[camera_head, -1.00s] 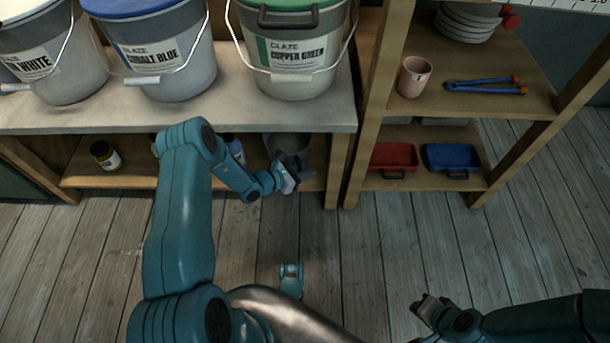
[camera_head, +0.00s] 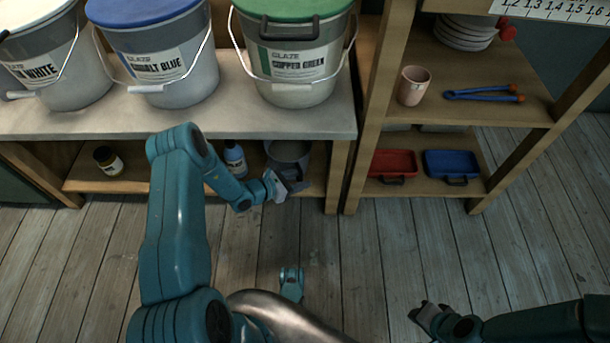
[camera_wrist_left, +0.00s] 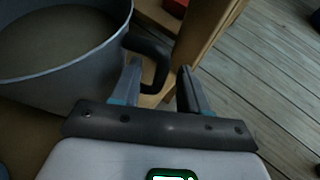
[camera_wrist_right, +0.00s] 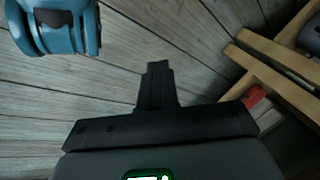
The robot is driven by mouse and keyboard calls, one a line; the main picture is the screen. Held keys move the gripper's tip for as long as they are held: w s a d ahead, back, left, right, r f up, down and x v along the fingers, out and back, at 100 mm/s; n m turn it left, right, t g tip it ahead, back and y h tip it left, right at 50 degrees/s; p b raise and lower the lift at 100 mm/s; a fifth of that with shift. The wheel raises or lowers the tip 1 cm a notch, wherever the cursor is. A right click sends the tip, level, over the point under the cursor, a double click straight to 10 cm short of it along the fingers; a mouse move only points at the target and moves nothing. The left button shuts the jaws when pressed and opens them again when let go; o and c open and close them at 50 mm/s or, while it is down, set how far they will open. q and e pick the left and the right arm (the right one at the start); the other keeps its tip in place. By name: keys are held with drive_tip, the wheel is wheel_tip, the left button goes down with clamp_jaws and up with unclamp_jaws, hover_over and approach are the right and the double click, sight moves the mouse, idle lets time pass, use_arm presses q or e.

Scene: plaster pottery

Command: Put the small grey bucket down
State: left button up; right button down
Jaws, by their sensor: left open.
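The small grey bucket (camera_head: 288,152) stands on the lower shelf under the bench, at its right end. In the left wrist view the bucket (camera_wrist_left: 65,68) fills the upper left, upright and apparently empty, with a dark handle (camera_wrist_left: 150,46) on its side. My left gripper (camera_head: 290,187) is at the front of the bucket. Its jaws (camera_wrist_left: 160,75) are open, with the lower part of the handle between or just beyond the fingertips. My right gripper (camera_head: 418,311) is over the floor at the lower right. Its fingers (camera_wrist_right: 156,70) are together with nothing between them.
A small jar (camera_head: 107,160) and a blue bottle (camera_head: 235,158) share the lower shelf. Glaze buckets, including the copper green one (camera_head: 300,75), stand on the bench above. The floor in front is clear.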

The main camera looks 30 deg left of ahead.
use_arm(q)
drive_tip(key=p+v, duration=0.2)
drive_tip(key=v, duration=0.7)
drive_tip(key=shift+p, duration=0.35)
use_arm(e)
drive_tip(key=shift+g, duration=0.5)
drive_tip(key=shift+s+a+r, duration=0.15)
drive_tip(key=shift+s+r, duration=0.55)
drive_tip(key=shift+r, duration=0.2)
drive_tip(key=shift+s+a+r, duration=0.1)
drive_tip(key=shift+s+r, duration=0.55)
drive_tip(key=shift+r, duration=0.2)
use_arm(q)
drive_tip(key=shift+d+r, duration=0.1)
drive_tip(key=shift+r, duration=0.05)
use_arm(e)
drive_tip(key=shift+r, duration=0.1)
